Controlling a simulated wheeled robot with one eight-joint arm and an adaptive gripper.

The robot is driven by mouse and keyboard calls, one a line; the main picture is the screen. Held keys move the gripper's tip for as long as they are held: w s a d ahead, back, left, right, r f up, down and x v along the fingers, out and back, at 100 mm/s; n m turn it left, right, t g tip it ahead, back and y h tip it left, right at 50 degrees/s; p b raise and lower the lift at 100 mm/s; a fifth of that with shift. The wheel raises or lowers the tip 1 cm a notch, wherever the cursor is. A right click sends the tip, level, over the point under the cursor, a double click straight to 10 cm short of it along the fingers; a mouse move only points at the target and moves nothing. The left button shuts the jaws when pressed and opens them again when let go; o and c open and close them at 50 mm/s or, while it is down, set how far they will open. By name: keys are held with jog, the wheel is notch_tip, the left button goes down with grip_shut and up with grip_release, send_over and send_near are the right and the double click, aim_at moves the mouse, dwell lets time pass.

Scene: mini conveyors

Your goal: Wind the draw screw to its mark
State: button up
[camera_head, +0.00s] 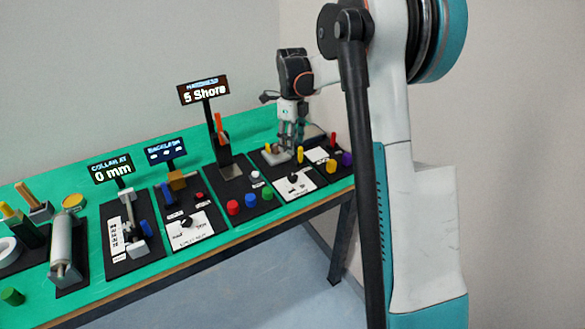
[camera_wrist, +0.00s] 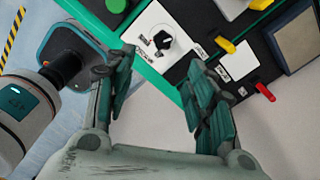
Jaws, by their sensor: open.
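A station with a sign (camera_head: 111,168) reading "COLLAR AT 0 mm" stands left of centre on the green bench.
Other stations crowd the bench, including one with red, blue and green buttons (camera_head: 250,199) under a "5 Shore" sign (camera_head: 204,91). Yellow (camera_wrist: 225,44) and red (camera_wrist: 265,91) levers lie near my gripper. A wall closes the right side.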

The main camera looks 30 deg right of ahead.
aim_at(293, 176)
jog(key=f+b, duration=0.1)
jog(key=f, duration=0.3)
jog(key=f+b, duration=0.2)
jog(key=f, duration=0.3)
jog(key=f+b, duration=0.1)
jog(key=f, duration=0.4)
jog(key=shift+w+d+f, duration=0.2)
jog(key=shift+d, duration=0.1)
jog(key=shift+c, duration=0.6)
jog(key=c, duration=0.9)
